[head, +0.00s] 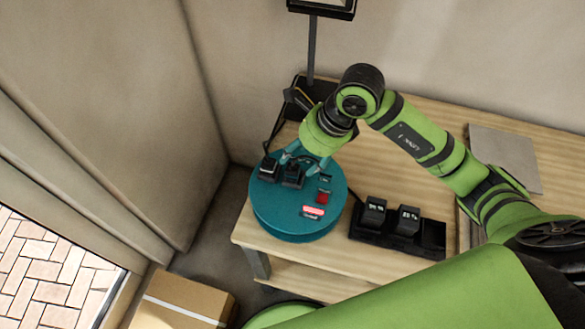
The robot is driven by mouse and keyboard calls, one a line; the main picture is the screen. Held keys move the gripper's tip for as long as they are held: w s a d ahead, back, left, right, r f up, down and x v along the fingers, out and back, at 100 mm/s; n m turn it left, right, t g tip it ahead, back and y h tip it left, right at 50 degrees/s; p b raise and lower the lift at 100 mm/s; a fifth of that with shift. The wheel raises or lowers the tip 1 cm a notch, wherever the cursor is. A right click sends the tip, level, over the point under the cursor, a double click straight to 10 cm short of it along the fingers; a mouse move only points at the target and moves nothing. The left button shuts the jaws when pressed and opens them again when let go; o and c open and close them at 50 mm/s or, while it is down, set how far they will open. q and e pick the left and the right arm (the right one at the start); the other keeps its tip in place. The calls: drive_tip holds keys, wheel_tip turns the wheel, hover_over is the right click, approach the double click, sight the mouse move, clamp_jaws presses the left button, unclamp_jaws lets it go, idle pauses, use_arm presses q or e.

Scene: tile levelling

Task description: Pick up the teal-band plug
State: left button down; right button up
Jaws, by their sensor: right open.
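A round teal unit (275,215) sits at the table's left end. Two small dark blocks stand on its top, an outer left block (268,168) and an inner block (292,177). Either may be a plug, but no teal band can be made out on them. My right gripper (303,163) points down over the unit's top, its fingers apart, close above and beside the inner block. Whether it touches that block I cannot tell. My left gripper is out of view.
A black tray (430,250) to the right holds two dark blocks with white marks (373,213) (408,220). A grey slab (505,150) lies at the table's back right. A dark stand (312,50) rises at the back. A cardboard box (190,293) sits below left.

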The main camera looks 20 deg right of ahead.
sight(291, 166)
drive_tip(key=p+x, duration=0.1)
drive_tip(key=x, duration=0.3)
drive_tip(key=shift+s+a, duration=0.15)
clamp_jaws()
drive_tip(key=shift+r, duration=0.1)
drive_tip(key=shift+r, duration=0.15)
drive_tip(key=shift+r, duration=0.25)
wheel_tip(291, 166, up, 4)
drive_tip(key=shift+f+b, duration=0.25)
drive_tip(key=shift+b, duration=0.7)
drive_tip(key=s+d+r+b, duration=0.3)
drive_tip(key=s+d+r, duration=0.3)
drive_tip(key=s+d, duration=0.2)
wheel_tip(291, 166, up, 7)
drive_tip(key=p, duration=0.3)
drive_tip(key=shift+s+f+p, duration=0.2)
drive_tip(key=shift+s+p, duration=0.05)
drive_tip(key=shift+p, duration=0.15)
